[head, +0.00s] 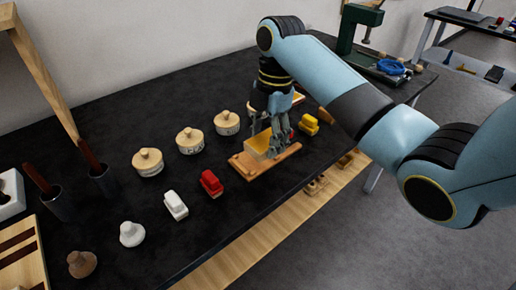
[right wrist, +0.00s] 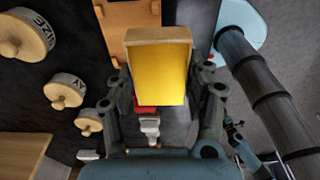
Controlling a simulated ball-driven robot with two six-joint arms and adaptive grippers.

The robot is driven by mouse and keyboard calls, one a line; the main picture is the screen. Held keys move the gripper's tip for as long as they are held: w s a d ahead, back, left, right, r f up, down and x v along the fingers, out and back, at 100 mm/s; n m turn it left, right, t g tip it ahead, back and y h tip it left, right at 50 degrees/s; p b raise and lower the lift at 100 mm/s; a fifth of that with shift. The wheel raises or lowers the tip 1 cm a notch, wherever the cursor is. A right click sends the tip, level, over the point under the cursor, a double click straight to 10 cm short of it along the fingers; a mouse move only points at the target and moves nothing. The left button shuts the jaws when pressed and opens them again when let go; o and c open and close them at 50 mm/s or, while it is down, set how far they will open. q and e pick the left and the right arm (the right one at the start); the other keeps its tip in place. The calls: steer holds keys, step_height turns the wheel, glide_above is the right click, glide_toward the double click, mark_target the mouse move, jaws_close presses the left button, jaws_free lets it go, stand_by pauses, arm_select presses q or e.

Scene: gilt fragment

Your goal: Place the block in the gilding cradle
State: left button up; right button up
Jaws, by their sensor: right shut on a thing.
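The block is yellow on its broad face with a bare wooden edge; it shows in the head view (head: 257,145) and large in the right wrist view (right wrist: 160,75). My right gripper (head: 279,138) is shut on it; in the right wrist view its fingers (right wrist: 160,98) flank the block on both sides. The gilding cradle, a low wooden tray (head: 286,157), lies below the block in the head view; part of it shows behind the block in the right wrist view (right wrist: 116,30). I cannot tell whether the block touches it. My left gripper is not in view.
Three lidded round pots (head: 190,139) stand behind the cradle. A red block-like piece (head: 211,183) and a white one (head: 176,205) lie to its left, a yellow one (head: 309,124) to its right. The dark table's front edge is close to the cradle.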

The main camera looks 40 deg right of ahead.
mark_target(257, 136)
steer(key=w+f, duration=0.1)
steer(key=w, duration=0.1)
steer(key=w+f, duration=0.1)
steer(key=shift+w+f, duration=0.15)
steer(key=shift+w, duration=0.25)
step_height(257, 136, down, 4)
steer(key=shift+w+f, duration=0.1)
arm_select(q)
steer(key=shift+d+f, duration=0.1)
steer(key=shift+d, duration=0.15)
arm_select(e)
steer(key=o, duration=1.2)
steer(key=shift+f, duration=0.1)
steer(key=shift+c, duration=0.2)
arm_select(q)
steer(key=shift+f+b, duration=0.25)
steer(key=shift+b, duration=0.05)
arm_select(e)
step_height(257, 136, up, 12)
steer(key=d, duration=0.1)
steer(key=shift+d, duration=0.3)
